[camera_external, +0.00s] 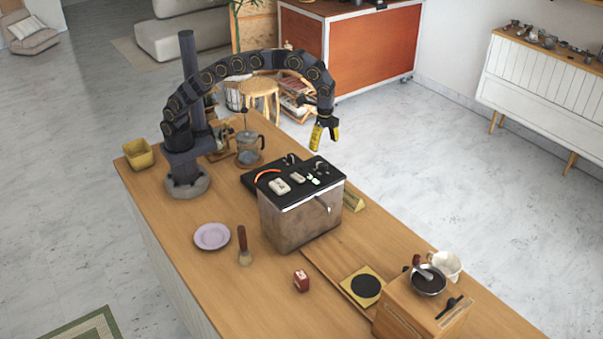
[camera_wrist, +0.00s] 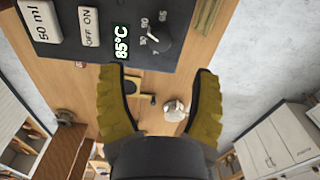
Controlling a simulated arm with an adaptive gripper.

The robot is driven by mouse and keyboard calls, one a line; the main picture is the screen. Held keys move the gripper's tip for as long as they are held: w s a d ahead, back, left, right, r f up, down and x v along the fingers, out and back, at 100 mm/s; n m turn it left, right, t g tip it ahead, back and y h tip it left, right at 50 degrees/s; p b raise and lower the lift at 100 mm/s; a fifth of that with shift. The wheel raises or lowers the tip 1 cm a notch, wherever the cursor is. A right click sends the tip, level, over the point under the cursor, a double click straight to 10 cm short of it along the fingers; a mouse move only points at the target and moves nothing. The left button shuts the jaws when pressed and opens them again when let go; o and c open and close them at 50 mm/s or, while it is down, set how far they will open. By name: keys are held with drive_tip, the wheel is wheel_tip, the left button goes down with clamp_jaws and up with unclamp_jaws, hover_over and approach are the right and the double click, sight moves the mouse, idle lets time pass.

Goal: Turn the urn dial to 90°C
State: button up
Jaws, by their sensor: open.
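The urn (camera_external: 298,222) is a brownish metal box with a black top panel, standing on the wooden cart. In the wrist view its dial (camera_wrist: 150,42) is a dark round knob with white numbers around it. The display (camera_wrist: 121,43) beside the dial reads 85°C. My gripper (camera_external: 324,149) has yellow fingers, points down and is open and empty. It hangs above the dial end of the panel, apart from it. In the wrist view the open fingers (camera_wrist: 157,72) spread below the dial, with nothing between them.
The panel also carries a 50 ml button (camera_wrist: 41,21) and an OFF/ON switch (camera_wrist: 88,26). A glass press (camera_external: 249,148) stands behind the urn. A grinder (camera_external: 425,300) stands at right.

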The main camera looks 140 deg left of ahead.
sight(321, 163)
drive_tip(key=shift+r, duration=2)
drive_tip(key=s+d+r, duration=0.1)
drive_tip(key=s+d, duration=0.2)
drive_tip(key=d, duration=0.4)
drive_tip(key=s+d+r+m, duration=0.1)
drive_tip(key=s+d, duration=0.2)
drive_tip(key=d, duration=0.3)
drive_tip(key=s+d+r, duration=0.2)
drive_tip(key=s+d, duration=0.2)
drive_tip(key=d, duration=0.3)
drive_tip(key=s+d+f, duration=0.2)
drive_tip(key=s+d, duration=0.1)
drive_tip(key=s, duration=0.4)
drive_tip(key=s+d+f+g, duration=0.1)
drive_tip(key=s+d+f, duration=0.1)
drive_tip(key=s, duration=0.5)
drive_tip(key=s+d+f, duration=0.3)
drive_tip(key=s+d, duration=0.1)
drive_tip(key=s, duration=0.3)
drive_tip(key=shift+s+d+g, duration=0.15)
drive_tip(key=shift+s+g, duration=0.15)
drive_tip(key=shift+g, duration=0.1)
